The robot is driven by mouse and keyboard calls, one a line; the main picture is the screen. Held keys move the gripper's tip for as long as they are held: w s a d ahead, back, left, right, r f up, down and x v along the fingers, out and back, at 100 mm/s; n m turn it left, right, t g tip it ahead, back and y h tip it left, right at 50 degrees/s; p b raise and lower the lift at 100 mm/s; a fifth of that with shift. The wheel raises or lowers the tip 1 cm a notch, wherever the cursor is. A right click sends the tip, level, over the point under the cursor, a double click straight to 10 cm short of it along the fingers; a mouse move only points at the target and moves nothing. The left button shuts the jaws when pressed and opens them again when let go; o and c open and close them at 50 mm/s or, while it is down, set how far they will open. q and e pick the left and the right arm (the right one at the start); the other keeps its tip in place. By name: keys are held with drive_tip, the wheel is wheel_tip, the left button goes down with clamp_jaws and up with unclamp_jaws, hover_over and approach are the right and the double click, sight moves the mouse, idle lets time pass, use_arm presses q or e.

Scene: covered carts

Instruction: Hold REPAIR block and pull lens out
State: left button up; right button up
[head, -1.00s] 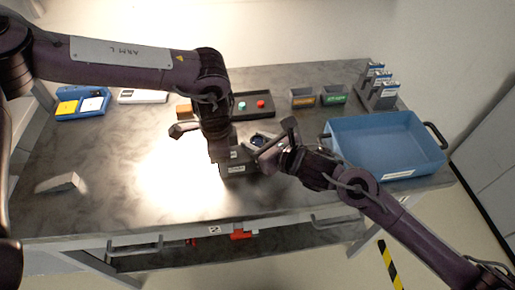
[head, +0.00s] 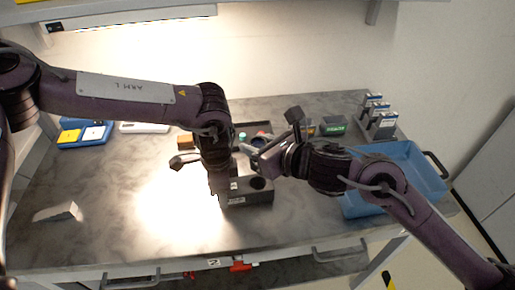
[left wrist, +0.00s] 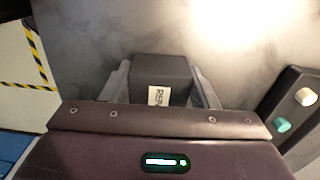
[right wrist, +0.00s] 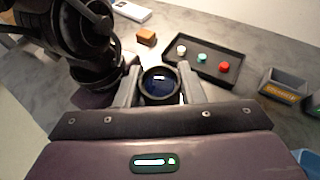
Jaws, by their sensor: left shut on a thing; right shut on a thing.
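The dark REPAIR block (head: 258,192) sits on the grey table, with an empty round hole in its top at the right. It also shows in the left wrist view (left wrist: 160,72), where its label is partly hidden. My left gripper (left wrist: 163,85) is shut on the block, one finger on each side; in the head view my left arm hides that end. The lens (right wrist: 160,84), a black ring with dark blue glass, is in my right gripper (right wrist: 160,90), shut on it. In the head view my right gripper (head: 256,158) holds the lens above and behind the block.
A black tray with white, green and red buttons (right wrist: 205,57) lies behind the lens. An orange-brown block (head: 186,142), a blue tray (head: 82,134) and small labelled bins (head: 333,126) stand at the back. A large blue crate (head: 385,200) is at the right. The front left table is mostly clear.

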use_arm(q)
drive_tip(key=o, duration=1.1)
drive_tip(key=shift+r, duration=0.1)
